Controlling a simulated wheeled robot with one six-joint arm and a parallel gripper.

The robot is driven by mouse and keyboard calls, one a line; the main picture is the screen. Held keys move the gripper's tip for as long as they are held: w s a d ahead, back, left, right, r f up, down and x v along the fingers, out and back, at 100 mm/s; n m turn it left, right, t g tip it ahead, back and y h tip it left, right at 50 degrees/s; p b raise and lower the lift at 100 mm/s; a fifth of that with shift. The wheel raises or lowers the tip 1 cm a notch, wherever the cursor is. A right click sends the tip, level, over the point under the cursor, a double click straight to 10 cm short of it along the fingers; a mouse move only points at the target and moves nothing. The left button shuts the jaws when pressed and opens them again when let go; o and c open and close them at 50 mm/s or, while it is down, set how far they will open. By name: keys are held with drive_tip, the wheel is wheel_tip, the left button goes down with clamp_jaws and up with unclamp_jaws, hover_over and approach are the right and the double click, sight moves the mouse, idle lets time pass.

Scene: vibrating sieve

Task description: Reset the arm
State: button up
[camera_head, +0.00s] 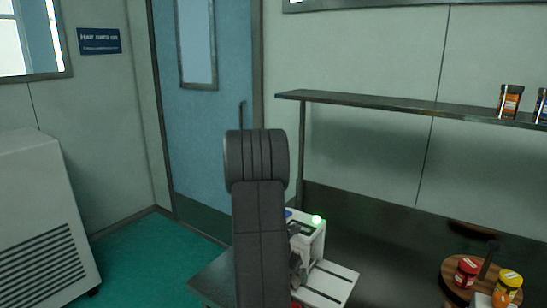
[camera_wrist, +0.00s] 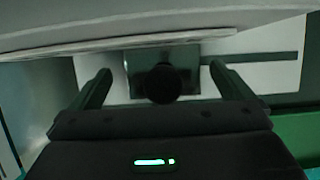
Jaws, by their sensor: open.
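My dark arm rises in the middle of the head view and hides part of what lies behind it. A white machine (camera_head: 334,284), likely the vibrating sieve, shows behind and right of the arm, with a green light (camera_head: 316,220) on top. In the wrist view, my gripper (camera_wrist: 162,77) is open, its two dark fingers spread wide apart. A dark round knob-like part (camera_wrist: 163,84) appears between the fingers, in front of a dark panel on a white surface (camera_wrist: 265,75). No contact with it is visible, and the gap to it is unclear.
A red-lidded jar (camera_head: 466,271) and a yellow jar (camera_head: 509,283) stand on a round wooden stand at lower right. A wall shelf (camera_head: 400,104) holds jars at its right end. A grey vented cabinet (camera_head: 40,220) stands left. Green floor (camera_head: 150,250) is clear before the blue door (camera_head: 205,120).

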sight(300, 281)
drive_tip(key=shift+p+v, duration=0.65)
drive_tip(key=shift+v, duration=0.15)
drive_tip(key=p+v, duration=0.6)
drive_tip(key=v, duration=0.2)
drive_tip(key=b+x, duration=0.7)
drive_tip(key=x, duration=0.2)
drive_tip(key=shift+w+a+f, duration=0.1)
drive_tip(key=shift+f, duration=0.3)
drive_tip(key=s+d, duration=0.1)
drive_tip(key=d, duration=0.1)
drive_tip(key=s+d+b, duration=0.1)
drive_tip(key=shift+s+d+r, duration=0.1)
drive_tip(key=shift+s+d, duration=0.05)
drive_tip(key=shift+d, duration=0.25)
